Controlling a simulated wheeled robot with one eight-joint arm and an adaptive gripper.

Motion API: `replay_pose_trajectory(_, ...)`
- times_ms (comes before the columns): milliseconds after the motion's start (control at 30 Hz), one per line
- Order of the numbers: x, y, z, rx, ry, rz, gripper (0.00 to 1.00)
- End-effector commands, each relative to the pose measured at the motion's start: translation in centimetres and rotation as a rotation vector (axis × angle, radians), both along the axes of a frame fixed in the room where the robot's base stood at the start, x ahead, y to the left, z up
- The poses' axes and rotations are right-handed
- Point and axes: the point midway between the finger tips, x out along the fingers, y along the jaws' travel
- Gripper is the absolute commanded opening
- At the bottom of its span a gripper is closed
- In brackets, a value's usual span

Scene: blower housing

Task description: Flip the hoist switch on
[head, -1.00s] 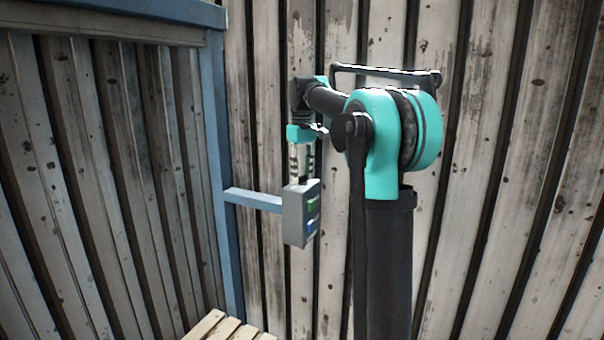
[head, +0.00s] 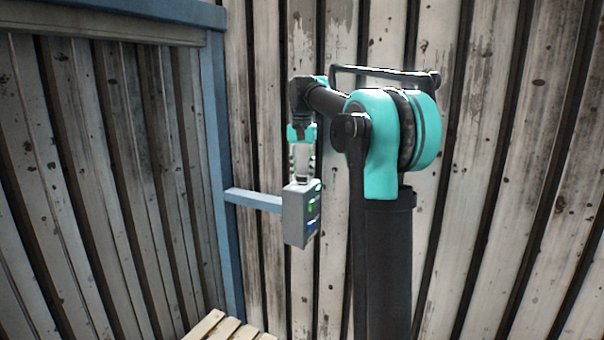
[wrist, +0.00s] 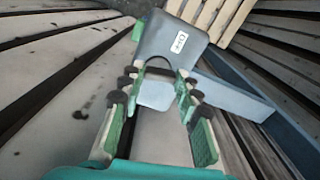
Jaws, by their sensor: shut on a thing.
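The grey switch box (head: 293,215) hangs at the end of a blue bracket in the head view. In the wrist view the box (wrist: 172,38) shows a small white label. A pale grey block with a dark rim (wrist: 155,95), apparently the switch handle, lies between my fingers at the box's top. My gripper (wrist: 157,82) points down, its green-padded fingers on either side of this block and closed on it. In the head view my gripper (head: 302,168) sits just above the box; the contact is too small to see clearly.
The blue bracket (head: 253,200) runs from a blue post (head: 215,150) to the box. Weathered plank walls stand close behind and to the left. A slatted wooden platform (head: 228,328) lies below. A green patch and a blue patch show on the box's right face.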

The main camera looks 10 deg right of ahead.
Motion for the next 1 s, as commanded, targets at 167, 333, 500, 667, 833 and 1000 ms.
replay_pose_trajectory(167, 0.07, -0.02, 0.03, 0.000, -0.001, -0.106, 0.04)
replay_pose_trajectory(333, 0.08, -0.04, 0.03, 0.000, -0.001, -0.173, 0.04)
replay_pose_trajectory(500, 0.10, -0.05, 0.03, 0.000, -0.001, -0.207, 0.04)
replay_pose_trajectory(667, 0.10, -0.05, 0.03, 0.000, -0.001, -0.217, 0.04)
replay_pose_trajectory(833, 0.10, -0.05, 0.03, 0.000, -0.001, -0.218, 0.04)
replay_pose_trajectory(1000, 0.10, -0.05, 0.03, 0.000, -0.001, -0.218, 0.36)
